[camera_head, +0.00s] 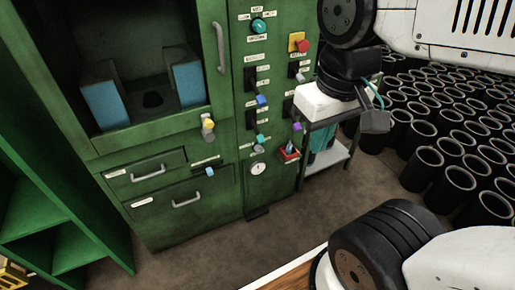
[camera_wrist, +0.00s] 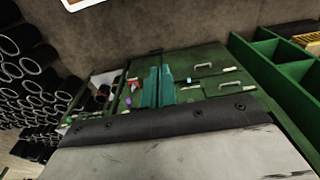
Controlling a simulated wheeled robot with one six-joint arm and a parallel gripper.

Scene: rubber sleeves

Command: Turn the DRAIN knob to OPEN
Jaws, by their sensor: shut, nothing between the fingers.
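A green machine cabinet (camera_head: 170,225) carries several coloured knobs. They include a teal dial (camera_head: 259,25), a blue knob (camera_head: 262,99), a purple knob (camera_head: 297,126), a teal knob (camera_head: 261,140), a yellow knob (camera_head: 208,125) and a light blue knob (camera_head: 210,171). The labels are too small to read, so I cannot tell which is DRAIN or how it is set. My gripper (camera_wrist: 159,72) shows two teal fingers side by side, shut and empty, in the wrist view. The cabinet lies beyond them, and they appear apart from any knob.
A small stand with a shelf (camera_head: 335,152) is right of the cabinet. Many black sleeves (camera_head: 450,150) stand on the right. Green shelving (camera_head: 40,205) is at left. Brown floor (camera_head: 200,245) is open before the cabinet. A red button (camera_head: 302,46) and round gauge (camera_head: 258,168) are on the panel.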

